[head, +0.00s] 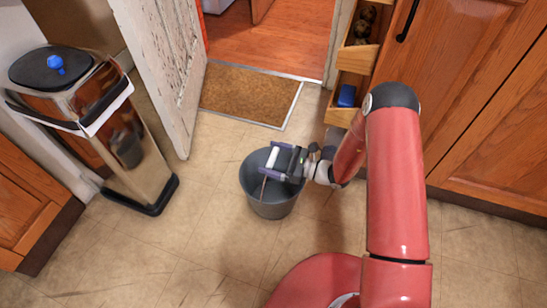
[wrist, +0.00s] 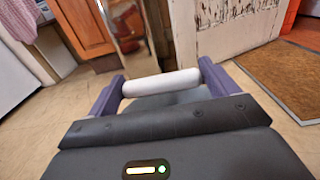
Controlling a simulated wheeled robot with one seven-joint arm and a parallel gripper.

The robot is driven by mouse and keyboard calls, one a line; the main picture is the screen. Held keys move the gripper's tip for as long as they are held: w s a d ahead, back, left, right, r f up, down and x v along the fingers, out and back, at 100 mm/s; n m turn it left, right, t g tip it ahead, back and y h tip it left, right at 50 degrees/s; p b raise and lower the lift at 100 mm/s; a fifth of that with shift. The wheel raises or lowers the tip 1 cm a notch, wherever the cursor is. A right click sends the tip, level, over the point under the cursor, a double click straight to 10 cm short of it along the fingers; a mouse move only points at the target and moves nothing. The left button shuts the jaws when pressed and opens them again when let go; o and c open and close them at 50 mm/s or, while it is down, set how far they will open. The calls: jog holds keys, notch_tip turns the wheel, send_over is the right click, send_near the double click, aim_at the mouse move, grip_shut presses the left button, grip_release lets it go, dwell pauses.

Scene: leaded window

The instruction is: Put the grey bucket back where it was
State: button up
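The grey bucket (head: 270,207) is upright on or just above the tiled floor, in the middle of the head view; I cannot tell whether its base touches. Its white handle grip (head: 271,158) is up over the opening. In the wrist view the white grip (wrist: 160,83) spans between the two purple fingers, its ends against them. My gripper (head: 273,160) is over the bucket's rim from the right, closed on this grip. The bucket's grey body shows only slightly behind the grip in the wrist view. The bucket's inside is partly hidden by my gripper.
A shiny bin (head: 140,150) with a blue item on its lid stands at left. A worn white door (head: 165,60) stands open beside a brown doormat (head: 250,95). An open drawer (head: 342,116) holding a blue item juts from the wooden cabinets at right. The foreground floor is clear.

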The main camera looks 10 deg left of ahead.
jog(key=shift+o, duration=1.2)
jog(key=shift+r, duration=0.1)
